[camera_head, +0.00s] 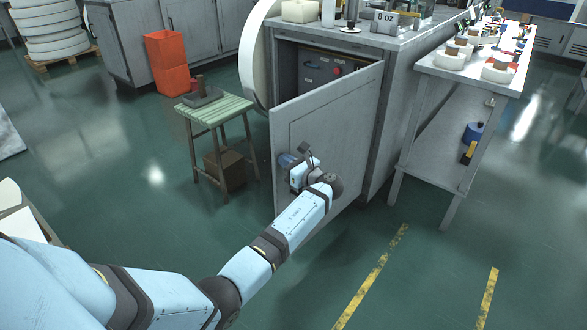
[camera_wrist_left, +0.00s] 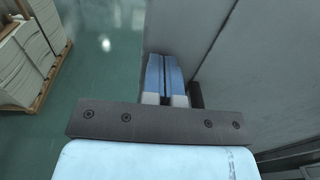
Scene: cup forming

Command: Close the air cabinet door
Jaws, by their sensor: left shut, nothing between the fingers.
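The grey air cabinet door (camera_head: 335,120) stands partly open in the head view. Its left edge is swung out from the cabinet (camera_head: 385,85), and a dark control panel (camera_head: 325,68) shows in the gap above it. My left gripper (camera_head: 286,160) is in front of the door's outer face, near its left edge. In the left wrist view the blue fingers (camera_wrist_left: 166,75) are together and empty, with a grey panel (camera_wrist_left: 245,75) close on their right. Whether they touch the door I cannot tell. My right gripper is out of view.
A green slatted stool (camera_head: 215,110) stands left of the door, with a brown box (camera_head: 226,170) under it. A side table (camera_head: 470,75) with several cups stands at the right. Floor in front is clear.

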